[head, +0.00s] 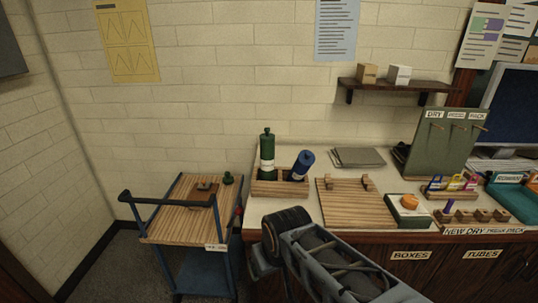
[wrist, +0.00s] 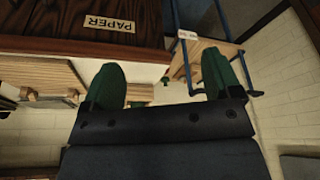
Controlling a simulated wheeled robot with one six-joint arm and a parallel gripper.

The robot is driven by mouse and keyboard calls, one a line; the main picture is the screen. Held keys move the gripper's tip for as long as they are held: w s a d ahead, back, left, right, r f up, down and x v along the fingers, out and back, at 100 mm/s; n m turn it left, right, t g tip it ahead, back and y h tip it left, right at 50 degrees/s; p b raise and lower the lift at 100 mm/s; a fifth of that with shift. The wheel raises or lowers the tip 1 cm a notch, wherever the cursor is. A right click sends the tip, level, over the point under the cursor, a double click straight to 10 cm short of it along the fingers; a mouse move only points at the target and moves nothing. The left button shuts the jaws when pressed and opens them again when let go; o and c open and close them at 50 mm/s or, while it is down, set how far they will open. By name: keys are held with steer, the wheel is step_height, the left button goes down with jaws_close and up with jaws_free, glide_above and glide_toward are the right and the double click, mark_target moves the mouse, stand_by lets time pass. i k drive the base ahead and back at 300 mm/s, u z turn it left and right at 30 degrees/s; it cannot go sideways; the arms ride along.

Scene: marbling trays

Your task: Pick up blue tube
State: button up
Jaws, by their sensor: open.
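In the head view a blue cylinder (head: 303,165) leans to the right in a wooden holder (head: 266,189) on the counter, beside an upright green bottle (head: 267,155). A small purple-blue tube (head: 449,205) stands in a wooden rack (head: 480,215) at the right; I cannot tell which of the two is the blue tube. My gripper (wrist: 163,82) is open and empty in the wrist view, its two green fingers wide apart. No blue tube shows between them. In the head view my arm's end is in front of the counter, below the holder, and its fingers are not clear.
A cart (head: 165,226) with a wooden top stands left of the counter. The wrist view shows a drawer front labelled PAPER (wrist: 109,23).

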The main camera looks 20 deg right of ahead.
mark_target(298, 170)
steer(key=u, duration=3.05)
steer(key=k, duration=1)
steer(key=z, duration=1.5)
steer(key=i, duration=0.5)
